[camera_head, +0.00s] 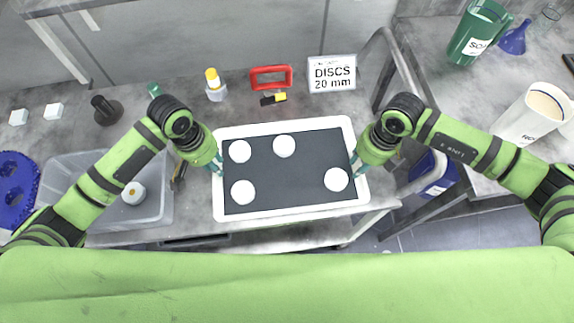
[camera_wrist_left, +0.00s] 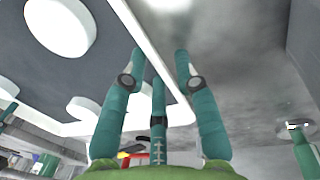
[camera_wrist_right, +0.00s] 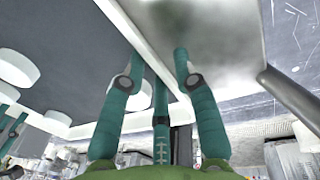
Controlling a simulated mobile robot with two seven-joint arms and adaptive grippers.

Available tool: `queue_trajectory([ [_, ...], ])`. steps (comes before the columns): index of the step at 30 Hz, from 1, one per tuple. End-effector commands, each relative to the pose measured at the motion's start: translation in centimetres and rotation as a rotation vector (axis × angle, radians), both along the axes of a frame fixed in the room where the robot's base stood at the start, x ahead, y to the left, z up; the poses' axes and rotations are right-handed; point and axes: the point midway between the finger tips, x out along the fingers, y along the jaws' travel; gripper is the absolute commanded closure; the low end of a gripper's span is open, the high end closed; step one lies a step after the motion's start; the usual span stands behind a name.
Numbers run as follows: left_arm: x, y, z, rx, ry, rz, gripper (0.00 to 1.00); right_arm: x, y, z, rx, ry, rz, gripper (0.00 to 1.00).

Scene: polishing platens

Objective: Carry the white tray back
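The white tray (camera_head: 290,211) with a dark grey inlay (camera_head: 290,180) lies level in the middle of the head view. Several white discs (camera_head: 284,146) rest on it, spread apart. My left gripper (camera_head: 217,168) is at the tray's left side, its fingers on either side of the white rim (camera_wrist_left: 172,88). My right gripper (camera_head: 356,165) is at the right side in the same way, around the rim (camera_wrist_right: 150,55). Both look shut on the tray. The tray's underside is hidden, so I cannot tell how far it is above the bench.
The grey bench (camera_head: 130,75) holds a clear bin (camera_head: 70,200) at left and a yellow-capped bottle (camera_head: 213,84), red-handled item (camera_head: 271,77) and DISCS sign (camera_head: 332,74) behind the tray. A blue container (camera_head: 436,183) stands lower right. A white cylinder (camera_head: 535,113) stands at right.

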Motion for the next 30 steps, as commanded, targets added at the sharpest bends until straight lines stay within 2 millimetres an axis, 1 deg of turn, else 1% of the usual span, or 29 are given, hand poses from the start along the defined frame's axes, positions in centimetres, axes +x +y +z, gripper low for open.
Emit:
queue_trajectory([
  [3,-0.02,-0.06,-0.38,0.000,0.001,-0.001,0.70,-0.01,0.09,-0.38,0.001,0.000,0.001,0.70],
  [10,-0.01,-0.06,-0.40,0.000,0.000,-0.001,0.70,-0.01,0.08,-0.40,0.001,0.000,0.001,0.70],
  [11,-0.01,-0.07,-0.38,0.000,0.000,-0.001,0.82,-0.01,0.08,-0.40,0.001,-0.001,0.001,0.82],
  [12,-0.01,-0.07,-0.38,0.000,0.000,0.000,0.98,-0.01,0.08,-0.39,0.001,0.000,0.000,0.98],
  [13,-0.01,-0.06,-0.39,0.000,0.000,0.000,1.00,-0.01,0.08,-0.39,0.001,-0.001,0.000,1.00],
  [22,0.01,0.13,-0.39,0.005,0.001,0.001,1.00,0.03,-0.16,-0.40,-0.005,0.000,-0.002,1.00],
  [30,0.11,0.30,0.32,0.008,-0.002,0.003,1.00,0.13,-0.33,0.29,-0.008,-0.002,-0.004,1.00],
])
